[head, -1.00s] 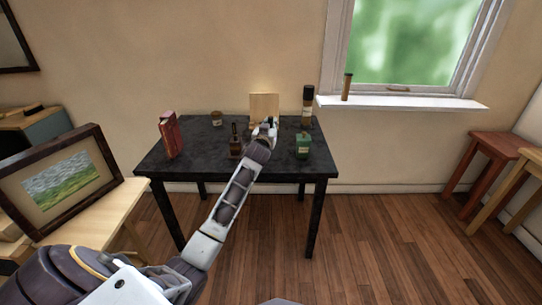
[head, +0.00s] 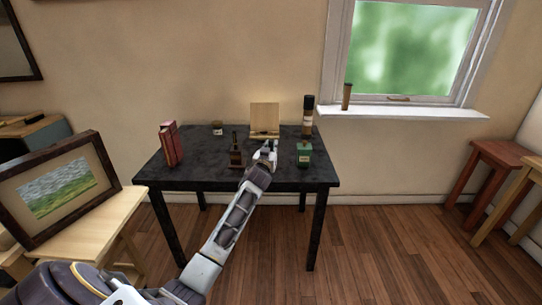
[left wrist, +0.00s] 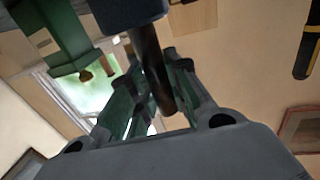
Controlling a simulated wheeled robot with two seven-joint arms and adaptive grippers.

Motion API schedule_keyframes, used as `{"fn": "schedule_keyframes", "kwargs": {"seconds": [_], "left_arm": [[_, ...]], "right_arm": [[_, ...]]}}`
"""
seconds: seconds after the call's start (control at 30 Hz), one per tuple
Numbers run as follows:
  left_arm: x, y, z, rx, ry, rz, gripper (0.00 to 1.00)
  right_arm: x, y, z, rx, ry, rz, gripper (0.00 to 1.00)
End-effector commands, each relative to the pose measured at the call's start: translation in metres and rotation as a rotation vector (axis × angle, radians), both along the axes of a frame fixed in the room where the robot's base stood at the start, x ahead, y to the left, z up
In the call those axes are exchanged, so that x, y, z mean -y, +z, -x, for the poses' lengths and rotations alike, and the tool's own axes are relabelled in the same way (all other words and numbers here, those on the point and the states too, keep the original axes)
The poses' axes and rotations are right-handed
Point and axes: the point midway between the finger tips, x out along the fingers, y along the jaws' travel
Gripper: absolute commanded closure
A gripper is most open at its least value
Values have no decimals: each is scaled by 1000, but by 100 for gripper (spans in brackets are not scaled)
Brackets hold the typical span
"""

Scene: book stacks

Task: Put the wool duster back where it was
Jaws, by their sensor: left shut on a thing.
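My left gripper (head: 269,150) is over the black table, between the dark brown bottle-like item and the green bottle. In the left wrist view the gripper (left wrist: 155,95) is shut on a dark rod-like handle (left wrist: 148,62) with a wide dark grey end (left wrist: 128,10), which I take to be the wool duster. The duster is mostly hidden by the gripper in the head view. Whether its end touches the table cannot be told. My right gripper is not in view.
The black table (head: 200,170) also holds a red book (head: 171,143), small jar (head: 217,127), brown item (head: 236,152), wooden stand (head: 265,117), tall dark bottle (head: 308,117) and green bottle (head: 304,154). The table's front left is clear.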

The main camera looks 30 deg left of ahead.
Motion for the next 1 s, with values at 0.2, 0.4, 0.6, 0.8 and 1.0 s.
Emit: {"fn": "schedule_keyframes", "kwargs": {"seconds": [0.2, 0.4, 0.6, 0.8, 1.0], "left_arm": [[0, -26, 0, -2, 0, 1, 100], [0, -30, 0, 0, 0, -1, 100], [0, -30, 0, 0, 0, -1, 100], [0, -33, 0, -2, 0, 1, 77], [0, -33, 0, -1, 0, -1, 60]], "right_arm": [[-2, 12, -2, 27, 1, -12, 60], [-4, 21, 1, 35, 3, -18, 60], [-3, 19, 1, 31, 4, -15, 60], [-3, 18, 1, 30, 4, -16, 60], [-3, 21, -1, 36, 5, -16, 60]]}}
